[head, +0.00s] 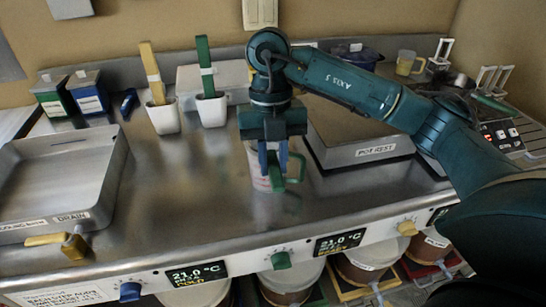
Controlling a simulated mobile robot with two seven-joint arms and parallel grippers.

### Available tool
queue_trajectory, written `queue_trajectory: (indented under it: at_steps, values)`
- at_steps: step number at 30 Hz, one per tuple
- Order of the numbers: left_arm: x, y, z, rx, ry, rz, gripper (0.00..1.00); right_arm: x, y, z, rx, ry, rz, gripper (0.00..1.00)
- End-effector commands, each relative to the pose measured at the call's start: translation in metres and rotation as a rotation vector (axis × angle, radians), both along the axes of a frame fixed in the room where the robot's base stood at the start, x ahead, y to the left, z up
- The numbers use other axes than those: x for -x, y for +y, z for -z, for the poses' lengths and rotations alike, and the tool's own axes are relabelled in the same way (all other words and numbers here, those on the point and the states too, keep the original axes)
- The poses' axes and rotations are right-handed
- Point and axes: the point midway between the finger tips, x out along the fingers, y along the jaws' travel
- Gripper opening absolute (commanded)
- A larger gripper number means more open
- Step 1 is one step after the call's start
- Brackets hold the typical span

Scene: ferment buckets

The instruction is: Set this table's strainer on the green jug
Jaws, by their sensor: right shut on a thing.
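My right gripper (276,168) points down over the middle of the table (215,200). It is shut on the green jug at its green handle (295,170). The pale jug body (258,172) shows behind and to the left of the fingers. The jug looks upright; the fingers hide part of it, and I cannot tell whether its base touches the table. I cannot make out a strainer for certain. A dark round pan-like thing (458,82) lies at the back right, too small to identify. My left gripper is not in view.
A metal drain tray (60,180) fills the left. Two white holders (163,118) with upright yellow and green strips stand behind. The pot rest (372,150) lies right of the jug, and a yellow-handled jug (405,62) stands farther back. Steel left of the jug is clear.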

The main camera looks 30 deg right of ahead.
Motion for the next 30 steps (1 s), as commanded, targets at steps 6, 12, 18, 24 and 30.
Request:
queue_trajectory:
  at_steps: [6, 12, 18, 24, 30]
  values:
    - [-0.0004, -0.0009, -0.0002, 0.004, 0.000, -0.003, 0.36, 0.0000, 0.0000, 0.0000, 0.000, 0.000, 0.000, 0.03]
    - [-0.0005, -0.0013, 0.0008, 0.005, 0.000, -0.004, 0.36, 0.0000, -0.0001, 0.0014, 0.000, 0.000, 0.000, 0.03]
    - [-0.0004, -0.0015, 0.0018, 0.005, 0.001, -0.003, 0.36, 0.0000, -0.0001, 0.0032, 0.000, 0.000, 0.000, 0.03]
    - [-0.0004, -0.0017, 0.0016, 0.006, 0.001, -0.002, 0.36, -0.0001, -0.0001, 0.0030, 0.000, 0.000, 0.000, 0.03]
    - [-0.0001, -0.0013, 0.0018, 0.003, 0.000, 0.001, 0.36, -0.0001, -0.0001, 0.0030, 0.000, 0.000, 0.000, 0.33]
